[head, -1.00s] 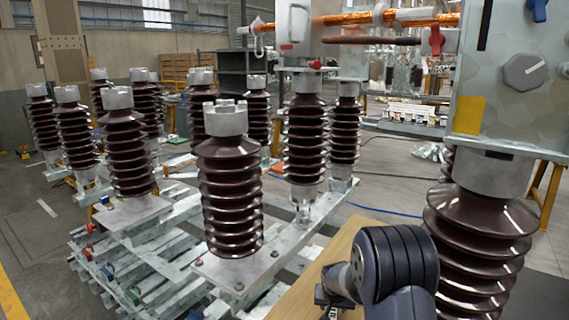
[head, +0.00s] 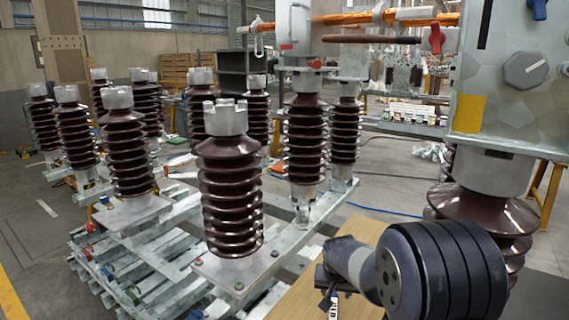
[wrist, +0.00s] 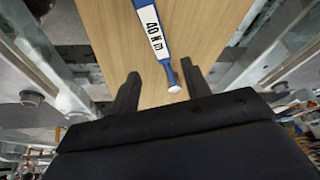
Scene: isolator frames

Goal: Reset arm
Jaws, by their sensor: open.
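My gripper (wrist: 160,88) shows in the wrist view with its two dark fingers apart and nothing between them that it holds. A blue tool with a white label reading "40 N.m" (wrist: 155,30) lies on a wooden board (wrist: 108,45) beyond the fingers, its pale end close to the right finger. In the head view my arm reaches in from the lower right over the wooden board (head: 285,305). Part of the labelled tool (head: 333,305) shows below my wrist. The fingers are hidden or too small to tell there.
Brown ribbed insulators (head: 230,195) stand on metal frames to the left and behind. A grey metal box with a dial (head: 510,85) sits on a large insulator (head: 490,215) at the right, close behind my arm. Open floor (head: 385,180) lies behind the board.

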